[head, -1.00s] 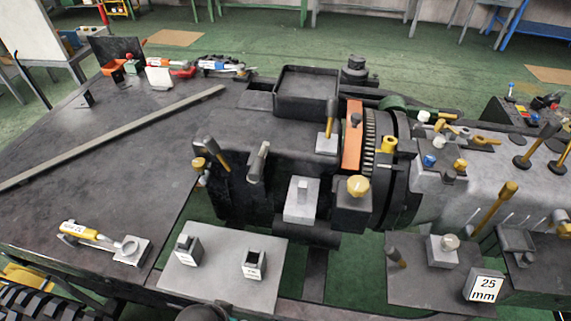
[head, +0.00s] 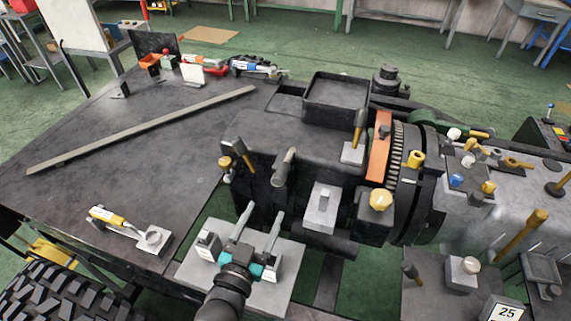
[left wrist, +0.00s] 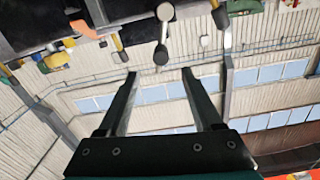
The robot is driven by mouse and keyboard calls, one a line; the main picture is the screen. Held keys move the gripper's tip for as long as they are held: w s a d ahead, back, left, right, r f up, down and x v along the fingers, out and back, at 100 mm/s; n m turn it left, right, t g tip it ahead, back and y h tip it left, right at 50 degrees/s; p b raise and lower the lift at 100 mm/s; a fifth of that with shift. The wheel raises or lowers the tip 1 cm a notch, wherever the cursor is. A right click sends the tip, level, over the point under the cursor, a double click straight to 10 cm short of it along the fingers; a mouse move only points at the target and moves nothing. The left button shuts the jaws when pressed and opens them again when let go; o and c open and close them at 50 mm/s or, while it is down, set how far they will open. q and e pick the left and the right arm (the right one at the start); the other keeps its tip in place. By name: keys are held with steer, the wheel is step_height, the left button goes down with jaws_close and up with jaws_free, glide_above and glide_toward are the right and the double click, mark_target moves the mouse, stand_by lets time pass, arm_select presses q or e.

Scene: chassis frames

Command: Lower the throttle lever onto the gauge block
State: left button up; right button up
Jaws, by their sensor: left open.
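Several levers show, and I cannot tell for certain which is the throttle lever. In the head view a grey lever (head: 283,166) sticks up at the front of the dark machine. A dark lever (head: 237,150) stands to its left. In the left wrist view a dark-ended lever (left wrist: 161,54) shows beyond the open fingers.
A block marked 25 (head: 503,310) lies at the lower right. A yellow-handled tool (head: 108,216) lies on the dark table at left. A long bar (head: 140,130) crosses the table. A square tray (head: 336,100) sits on the machine.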

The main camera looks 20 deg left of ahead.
mark_target(285, 167)
arm_select(q)
steer(key=w, duration=1)
steer(key=w+b, duration=0.1)
steer(key=w, duration=0.4)
steer(key=shift+w+d+r, duration=0.1)
steer(key=shift+d+r, duration=0.05)
steer(key=shift+d, duration=0.1)
steer(key=shift+c, duration=0.3)
jaws_close()
stand_by(0.8)
